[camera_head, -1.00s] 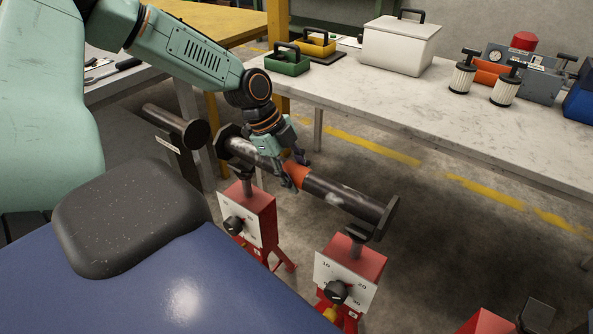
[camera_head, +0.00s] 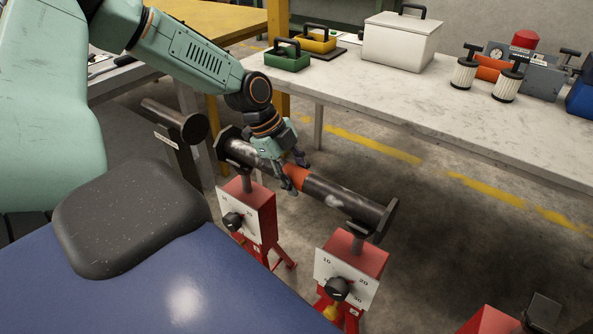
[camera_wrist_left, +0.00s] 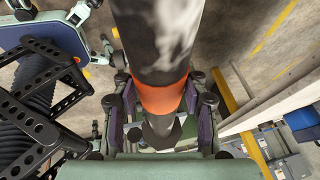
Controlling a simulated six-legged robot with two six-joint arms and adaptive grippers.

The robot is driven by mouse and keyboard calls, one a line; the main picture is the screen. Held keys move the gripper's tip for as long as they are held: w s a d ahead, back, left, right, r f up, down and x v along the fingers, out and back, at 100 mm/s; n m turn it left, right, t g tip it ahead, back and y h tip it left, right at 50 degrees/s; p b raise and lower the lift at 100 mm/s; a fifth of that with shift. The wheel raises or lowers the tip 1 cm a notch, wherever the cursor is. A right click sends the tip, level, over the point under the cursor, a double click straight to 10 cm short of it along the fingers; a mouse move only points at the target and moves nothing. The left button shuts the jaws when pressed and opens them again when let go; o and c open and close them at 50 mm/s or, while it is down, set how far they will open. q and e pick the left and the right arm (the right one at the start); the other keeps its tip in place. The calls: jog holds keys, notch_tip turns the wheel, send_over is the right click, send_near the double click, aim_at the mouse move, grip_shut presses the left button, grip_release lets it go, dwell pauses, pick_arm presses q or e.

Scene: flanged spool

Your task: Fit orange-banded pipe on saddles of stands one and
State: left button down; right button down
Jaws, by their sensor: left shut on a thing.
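The orange-banded pipe (camera_head: 338,191) is a dark spool with a flange at each end. It lies across two red stands, over the left stand (camera_head: 247,212) and the right stand (camera_head: 350,268). I cannot tell whether it rests fully in the saddles, as the pipe hides them. My left gripper (camera_head: 293,176) is shut on the pipe at its orange band. In the left wrist view the pipe (camera_wrist_left: 158,35) runs between the fingers, with the orange band (camera_wrist_left: 160,98) at the gripper (camera_wrist_left: 160,110). My right gripper is not in view.
Another dark flanged pipe (camera_head: 172,118) sits on a rack at the left. A white workbench (camera_head: 400,100) at the back holds a white box (camera_head: 400,42), small cases and filters. Part of another red stand (camera_head: 490,322) shows at the bottom right. Floor between stands and bench is clear.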

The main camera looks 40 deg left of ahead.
aim_at(290, 169)
pick_arm(q)
jog(key=shift+f, duration=0.2)
jog(key=c, duration=0.8)
grip_release()
jog(key=shift+r, duration=0.1)
jog(key=shift+o, duration=0.8)
jog(key=shift+s, duration=0.1)
jog(key=shift+v, duration=3.65)
jog(key=shift+a, duration=0.15)
